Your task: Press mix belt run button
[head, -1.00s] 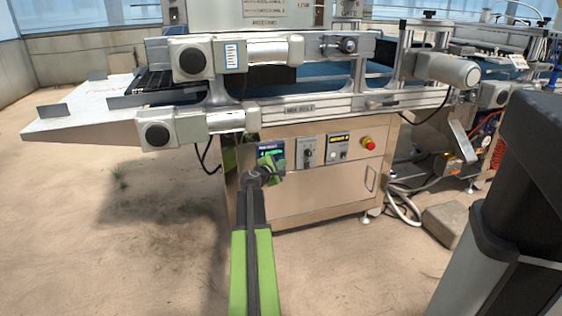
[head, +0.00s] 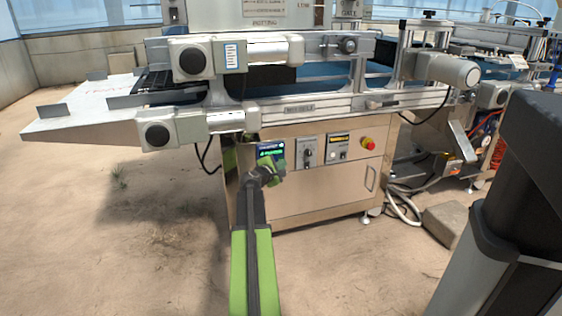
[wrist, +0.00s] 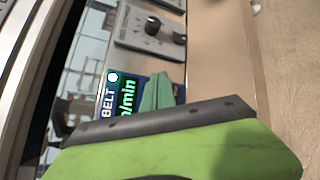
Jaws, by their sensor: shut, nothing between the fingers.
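The mix belt panel is a small dark blue screen (head: 270,149) with green digits, at the left end of the control row on the cabinet front. In the wrist view the screen (wrist: 119,98) is turned sideways, showing "BELT" and "m/min" and a white round spot. My gripper (head: 276,166) is shut and empty, just in front of the screen's lower part. In the wrist view its green tip (wrist: 160,90) covers part of the panel. I cannot make out the run button, nor whether the tip touches the panel.
The knob panel also shows in the wrist view (wrist: 140,32). The conveyor frame (head: 310,105) overhangs above. The floor at left is open.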

